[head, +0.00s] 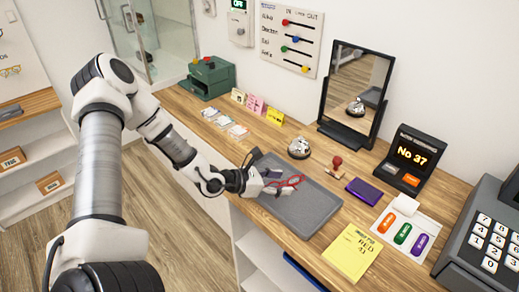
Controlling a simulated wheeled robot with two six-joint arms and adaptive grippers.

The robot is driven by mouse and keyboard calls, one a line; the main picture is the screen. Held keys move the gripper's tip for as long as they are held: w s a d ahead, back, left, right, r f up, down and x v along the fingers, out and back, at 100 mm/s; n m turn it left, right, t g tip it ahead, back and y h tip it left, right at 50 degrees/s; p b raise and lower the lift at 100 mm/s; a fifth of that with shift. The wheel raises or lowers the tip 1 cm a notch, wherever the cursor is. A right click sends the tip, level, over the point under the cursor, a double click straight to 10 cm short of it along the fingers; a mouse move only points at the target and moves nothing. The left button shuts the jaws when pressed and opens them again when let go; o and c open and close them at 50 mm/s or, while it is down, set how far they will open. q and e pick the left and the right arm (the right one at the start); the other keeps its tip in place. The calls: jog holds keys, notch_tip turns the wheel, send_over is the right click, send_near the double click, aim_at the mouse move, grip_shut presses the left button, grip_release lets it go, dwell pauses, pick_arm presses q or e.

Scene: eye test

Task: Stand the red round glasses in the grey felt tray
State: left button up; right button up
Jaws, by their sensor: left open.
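The red round glasses (291,182) show as thin red rims over the upper left part of the grey felt tray (311,214). The tray lies flat on the wooden counter. My left gripper (273,182) comes in from the left, open, with its fingertips at the left side of the glasses. The gripper hides part of the glasses. I cannot tell whether the fingers touch them, or whether the glasses rest on the tray. My right gripper is not in view.
A silver bell (299,148), a red-handled stamp (334,166) and a purple pad (363,191) stand behind and right of the tray. A yellow notepad (348,252) lies in front right. A mirror (355,90) stands at the back.

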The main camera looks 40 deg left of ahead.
pick_arm(q)
jog(key=p+v, duration=1)
jog(key=shift+r+p, duration=0.25)
jog(key=shift+p, duration=0.05)
jog(key=s+d+f+m+g+y, duration=0.2)
jog(key=s+d+f+m+g, duration=0.25)
jog(key=s+m+g, duration=0.35)
jog(key=s+d+f+m+g+y, duration=0.25)
jog(key=s+f+m+g, duration=0.3)
jog(key=s+m, duration=0.35)
jog(key=s+d+f+m+t+y, duration=0.1)
jog(key=d+f+m, duration=0.1)
jog(key=d+m, duration=0.6)
jog(key=m, duration=0.5)
jog(key=shift+s+y, duration=0.25)
jog(key=shift+y, duration=0.1)
